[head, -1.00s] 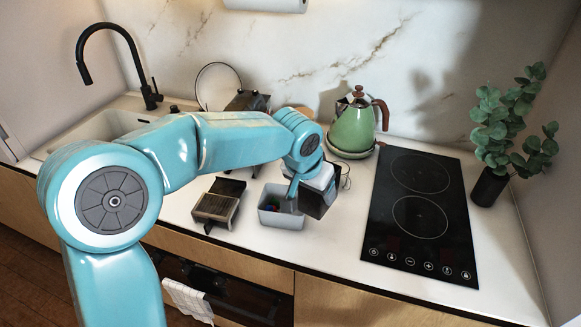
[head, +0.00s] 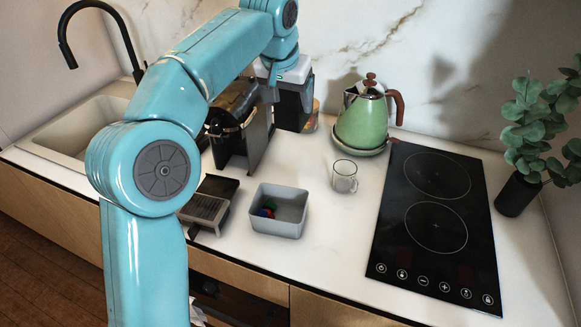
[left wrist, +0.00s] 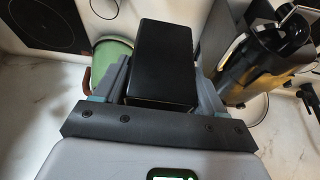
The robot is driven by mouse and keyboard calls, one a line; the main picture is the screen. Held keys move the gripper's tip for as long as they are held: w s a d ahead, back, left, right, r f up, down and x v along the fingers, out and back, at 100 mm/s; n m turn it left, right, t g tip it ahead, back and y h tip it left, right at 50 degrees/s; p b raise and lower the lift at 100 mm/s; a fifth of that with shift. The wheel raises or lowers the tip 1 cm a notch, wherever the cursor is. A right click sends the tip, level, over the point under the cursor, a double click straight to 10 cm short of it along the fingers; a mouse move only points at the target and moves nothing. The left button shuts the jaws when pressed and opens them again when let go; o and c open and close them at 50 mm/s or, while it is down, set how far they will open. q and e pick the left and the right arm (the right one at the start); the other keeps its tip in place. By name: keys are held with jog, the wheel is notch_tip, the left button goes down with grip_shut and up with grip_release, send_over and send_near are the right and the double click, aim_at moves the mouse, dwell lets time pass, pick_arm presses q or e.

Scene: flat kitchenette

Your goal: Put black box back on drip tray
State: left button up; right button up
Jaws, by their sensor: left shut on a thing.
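My left gripper (left wrist: 160,85) is shut on a black box (left wrist: 160,55), which sits between its two fingers in the left wrist view. In the head view my left gripper (head: 290,85) is held at the back of the counter, right of the coffee machine (head: 240,130); the arm hides part of that machine. The drip tray (head: 207,205), dark with a slatted metal grate, lies on the counter at the front left, apart from the gripper and box. My right gripper is not in view.
A grey bin (head: 278,226) with small coloured items stands right of the tray. A glass mug (head: 344,178), a green kettle (head: 362,120) and a black hob (head: 435,220) are further right. A sink (head: 85,130) is at the left, a plant (head: 535,135) at the far right.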

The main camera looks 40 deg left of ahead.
pick_arm(q)
jog(key=f+b, duration=0.1)
jog(key=f, duration=0.6)
jog(key=f+b, duration=0.1)
jog(key=f, duration=0.6)
jog(key=f+b, duration=0.1)
jog(key=f, duration=0.6)
jog(key=shift+s+a, duration=0.3)
jog(key=shift+a, duration=0.05)
jog(key=shift+r, duration=0.1)
jog(key=shift+d, duration=0.1)
jog(key=o, duration=1)
jog(key=shift+o, duration=0.2)
